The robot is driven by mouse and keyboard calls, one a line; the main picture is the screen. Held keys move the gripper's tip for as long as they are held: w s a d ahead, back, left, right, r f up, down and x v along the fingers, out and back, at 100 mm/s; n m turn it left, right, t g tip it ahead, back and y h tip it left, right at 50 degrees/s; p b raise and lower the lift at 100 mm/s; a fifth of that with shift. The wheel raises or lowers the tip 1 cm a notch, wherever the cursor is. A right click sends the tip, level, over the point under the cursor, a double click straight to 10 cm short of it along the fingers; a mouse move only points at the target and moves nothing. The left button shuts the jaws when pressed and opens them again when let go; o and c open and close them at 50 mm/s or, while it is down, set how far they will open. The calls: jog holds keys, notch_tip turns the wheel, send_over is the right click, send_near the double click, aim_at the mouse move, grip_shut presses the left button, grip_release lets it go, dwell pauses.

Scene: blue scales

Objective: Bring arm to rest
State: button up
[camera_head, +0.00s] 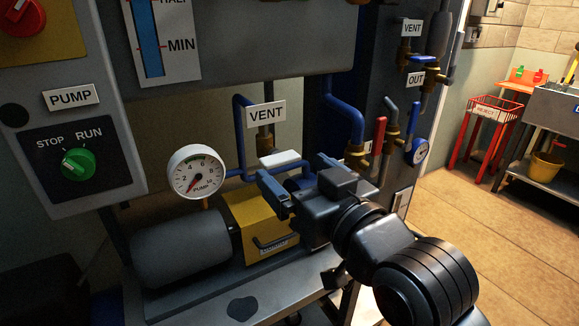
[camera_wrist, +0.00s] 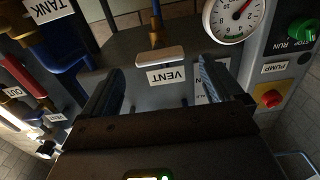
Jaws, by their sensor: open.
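My arm reaches in from the lower right of the head view, and my gripper (camera_head: 272,188) is in front of the pump unit, just below the white vent handle (camera_head: 280,159). In the wrist view my gripper (camera_wrist: 160,88) has its two fingers wide apart with nothing between them. The white handle (camera_wrist: 160,55) and the VENT label (camera_wrist: 166,76) show beyond the fingertips. I cannot tell the exact gap between fingers and handle; no contact is visible.
A yellow pump block (camera_head: 259,224) and a round gauge (camera_head: 196,172) are close to the gripper. Blue pipes (camera_head: 345,118) and a red lever (camera_head: 378,137) are to its right. The pump panel (camera_head: 77,160) is at left. Open floor (camera_head: 490,235) lies at right.

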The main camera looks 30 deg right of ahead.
jog(key=shift+s+f, duration=0.1)
jog(key=shift+s, duration=0.05)
dwell(0.4)
jog(key=s+f+g+p, duration=0.2)
jog(key=s+f, duration=1)
jog(key=s, duration=0.4)
jog(key=s+g+p, duration=0.1)
jog(key=s, duration=1.7)
jog(key=shift+f+p, duration=0.15)
jog(key=shift+p, duration=0.25)
